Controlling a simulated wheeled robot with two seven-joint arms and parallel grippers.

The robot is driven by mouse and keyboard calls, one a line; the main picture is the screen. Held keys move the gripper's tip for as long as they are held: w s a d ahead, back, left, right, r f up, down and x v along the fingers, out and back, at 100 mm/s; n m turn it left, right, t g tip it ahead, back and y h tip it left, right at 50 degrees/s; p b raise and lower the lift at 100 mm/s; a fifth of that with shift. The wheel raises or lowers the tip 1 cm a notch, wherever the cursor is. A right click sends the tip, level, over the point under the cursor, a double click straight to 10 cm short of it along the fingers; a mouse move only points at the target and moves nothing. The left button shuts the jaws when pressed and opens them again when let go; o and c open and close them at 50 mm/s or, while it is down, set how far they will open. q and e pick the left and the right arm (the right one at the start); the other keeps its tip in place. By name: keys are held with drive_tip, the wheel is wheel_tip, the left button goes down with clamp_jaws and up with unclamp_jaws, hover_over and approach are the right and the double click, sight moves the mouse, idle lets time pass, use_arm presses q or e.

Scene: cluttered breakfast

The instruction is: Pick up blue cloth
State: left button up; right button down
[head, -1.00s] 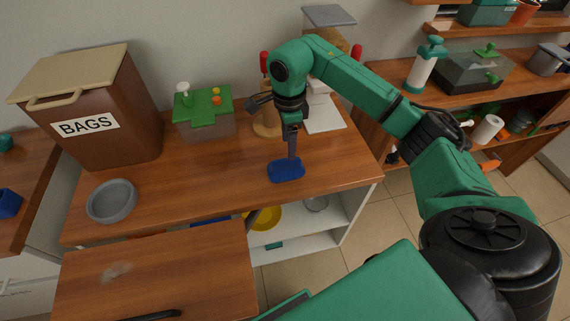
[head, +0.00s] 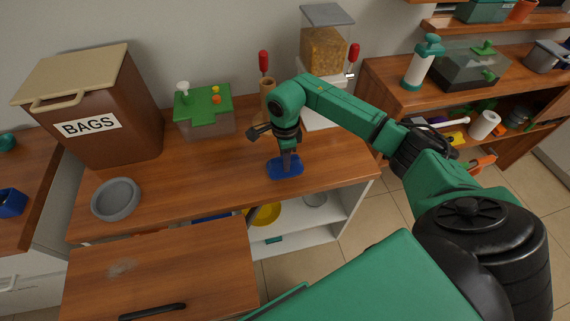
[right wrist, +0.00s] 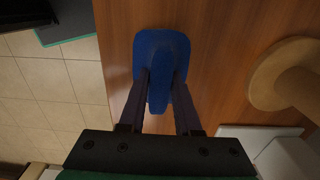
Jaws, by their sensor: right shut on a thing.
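The blue cloth (head: 284,171) lies flat on the wooden counter near its front edge. My right gripper (head: 287,162) points down onto it from above. In the right wrist view the cloth (right wrist: 161,52) shows between and beyond the two fingers, with a raised fold between them. The right gripper (right wrist: 160,92) is shut on that fold. The cloth still appears to be at the counter surface. My left gripper is not in view.
A grey bowl (head: 117,199) and a brown BAGS bin (head: 105,118) stand to the left. A green-topped box (head: 205,115), a wooden stand (head: 267,97) and a cereal dispenser (head: 325,55) stand behind.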

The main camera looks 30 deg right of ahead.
wheel_tip(320, 180, up, 20)
idle(0.3)
